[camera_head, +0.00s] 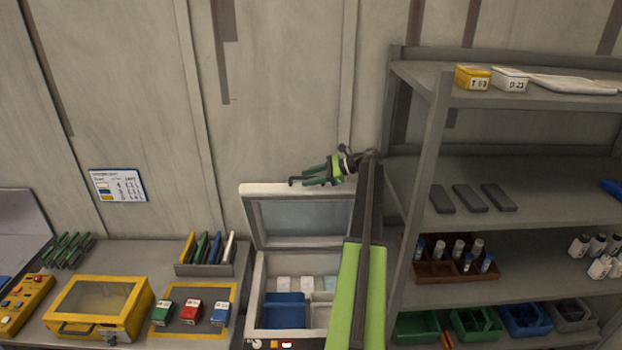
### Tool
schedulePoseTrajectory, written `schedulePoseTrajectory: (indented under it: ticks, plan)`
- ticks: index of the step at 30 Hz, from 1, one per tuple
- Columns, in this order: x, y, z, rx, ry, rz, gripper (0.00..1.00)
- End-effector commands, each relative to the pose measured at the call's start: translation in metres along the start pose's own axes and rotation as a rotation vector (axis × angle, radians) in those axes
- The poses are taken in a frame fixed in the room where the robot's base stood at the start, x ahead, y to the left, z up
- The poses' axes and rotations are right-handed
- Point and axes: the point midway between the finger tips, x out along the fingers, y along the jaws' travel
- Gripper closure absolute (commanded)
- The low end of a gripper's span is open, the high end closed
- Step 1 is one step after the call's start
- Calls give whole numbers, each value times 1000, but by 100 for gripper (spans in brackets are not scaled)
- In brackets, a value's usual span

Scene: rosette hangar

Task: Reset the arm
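My gripper (308,176) is in the middle of the view, in front of the wall and just above the raised lid of an open white chest (247,290). Its green and black fingers point left. I see no object in it, but the fingers are small and seen from the side, so I cannot tell how far apart they are. My arm, with a bright green link, rises from the bottom of the view and hides part of the chest's right side.
A grey shelf unit (441,130) with boxes, vials and bins stands close on the right. On the left, a bench (150,250) holds a yellow case (98,306), a pen rack (205,269) and three small boxes on a yellow-edged mat.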

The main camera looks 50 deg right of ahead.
Motion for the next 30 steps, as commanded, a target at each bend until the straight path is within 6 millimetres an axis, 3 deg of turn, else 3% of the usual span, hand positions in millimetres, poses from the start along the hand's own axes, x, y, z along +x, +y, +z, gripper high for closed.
schedulePoseTrajectory:
  ticks: [12, 14, 17, 18, 21, 26, 30]
  plan:
    - [-3, 0, -1, 2, 0, -2, 64]
    - [-2, -1, 6, 19, -28, -5, 64]
    - [6, -2, 38, 85, -151, -2, 64]
    - [20, 4, 54, 109, -211, 15, 64]
    - [68, 33, 70, 86, -236, 73, 64]
    - [146, 87, 68, -42, -159, 168, 64]
    - [225, 157, 58, -218, -63, 288, 64]
